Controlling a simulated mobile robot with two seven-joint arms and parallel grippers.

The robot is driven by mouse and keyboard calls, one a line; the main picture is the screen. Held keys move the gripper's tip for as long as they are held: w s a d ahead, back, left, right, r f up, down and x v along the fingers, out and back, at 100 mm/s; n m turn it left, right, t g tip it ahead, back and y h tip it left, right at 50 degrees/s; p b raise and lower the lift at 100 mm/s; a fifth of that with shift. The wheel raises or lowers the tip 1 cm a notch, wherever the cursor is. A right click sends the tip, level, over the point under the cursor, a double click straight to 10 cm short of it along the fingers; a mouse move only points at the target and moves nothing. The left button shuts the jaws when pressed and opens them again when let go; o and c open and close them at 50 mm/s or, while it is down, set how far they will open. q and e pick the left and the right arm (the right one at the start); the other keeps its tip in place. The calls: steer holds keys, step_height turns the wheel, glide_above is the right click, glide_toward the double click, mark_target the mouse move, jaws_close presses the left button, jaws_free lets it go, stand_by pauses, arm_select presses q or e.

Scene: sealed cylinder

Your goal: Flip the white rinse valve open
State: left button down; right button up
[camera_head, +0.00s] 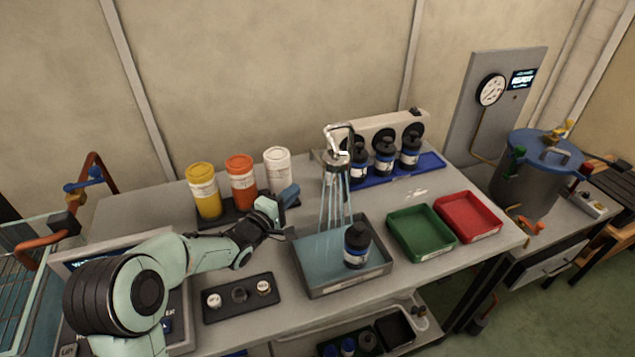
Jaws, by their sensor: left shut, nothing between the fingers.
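The rinse fixture (337,160) stands behind the grey basin (308,262). A pale lever-like part, which may be the white rinse valve (338,131), shows at its top; its exact position is too small to tell. Thin pale blue streams run down from the fixture's head into the basin. A dark bottle with a white label (357,246) stands upright in the basin. My left gripper (288,196) is shut and empty, left of the fixture and in front of the white canister, apart from the valve. My right gripper is not in view.
Yellow (204,191), orange (241,182) and white (278,167) canisters stand behind my left arm. Dark bottles stand on a blue tray (432,161) at the back. Green (421,233) and red (469,216) trays lie right of the basin. A button panel (240,297) lies in front.

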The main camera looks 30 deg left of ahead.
arm_select(q)
steer(key=w+d, duration=0.3)
steer(key=w, duration=0.4)
steer(key=shift+w, duration=0.15)
steer(key=shift+d, duration=0.15)
steer(key=d+b, duration=0.1)
steer(key=d, duration=0.1)
steer(key=w+d+b, duration=0.1)
steer(key=d, duration=0.1)
stand_by(0.3)
